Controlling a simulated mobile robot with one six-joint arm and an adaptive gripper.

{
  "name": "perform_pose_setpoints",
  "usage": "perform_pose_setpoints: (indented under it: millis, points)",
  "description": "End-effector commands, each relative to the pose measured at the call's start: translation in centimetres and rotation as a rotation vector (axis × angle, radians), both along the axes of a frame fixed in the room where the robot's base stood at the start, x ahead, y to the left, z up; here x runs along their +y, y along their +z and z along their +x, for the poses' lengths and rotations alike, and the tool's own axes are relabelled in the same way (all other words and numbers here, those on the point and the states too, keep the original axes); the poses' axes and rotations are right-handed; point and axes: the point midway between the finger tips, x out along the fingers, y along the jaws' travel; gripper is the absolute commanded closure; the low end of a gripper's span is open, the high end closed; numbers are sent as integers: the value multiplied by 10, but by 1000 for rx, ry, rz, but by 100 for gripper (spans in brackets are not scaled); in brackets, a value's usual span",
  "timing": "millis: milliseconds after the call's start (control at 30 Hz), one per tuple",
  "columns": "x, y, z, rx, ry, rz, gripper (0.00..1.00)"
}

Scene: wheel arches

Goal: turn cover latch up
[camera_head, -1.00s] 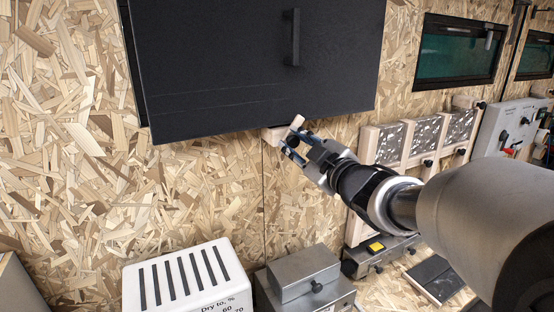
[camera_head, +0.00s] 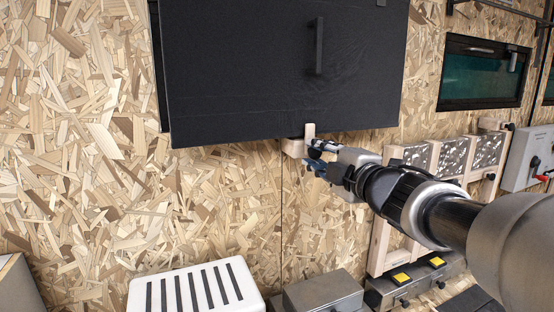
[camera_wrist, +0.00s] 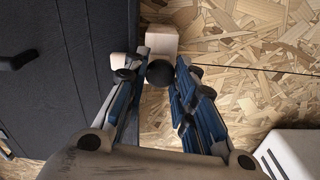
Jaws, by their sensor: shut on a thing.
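The black cover (camera_head: 285,70) hangs on the chipboard wall, its front seen with a vertical bar handle (camera_head: 319,46). At its lower edge is the pale wooden latch (camera_head: 309,130), with one arm standing upright against the cover's front. In the wrist view the latch (camera_wrist: 162,37) shows as pale blocks with a dark round knob (camera_wrist: 160,73). My gripper (camera_head: 314,157) is at the latch below the cover edge. In the wrist view its blue fingers (camera_wrist: 158,80) are closed around the dark knob. The fingers partly hide the latch.
A white slotted box (camera_head: 196,290) and a grey metal box (camera_head: 322,292) stand below. Wood-framed speckled panels (camera_head: 450,158), yellow-topped boxes (camera_head: 401,278) and a dark window (camera_head: 484,72) are to the right. The wall left of the latch is clear.

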Motion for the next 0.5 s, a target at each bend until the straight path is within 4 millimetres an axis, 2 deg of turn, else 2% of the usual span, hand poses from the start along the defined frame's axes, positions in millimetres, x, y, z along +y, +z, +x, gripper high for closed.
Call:
perform_pose_setpoints:
  millis: [467,500]
  points:
    - [1,1,0,-6,2,-12,99]
    - [1,1,0,-6,2,-12,73]
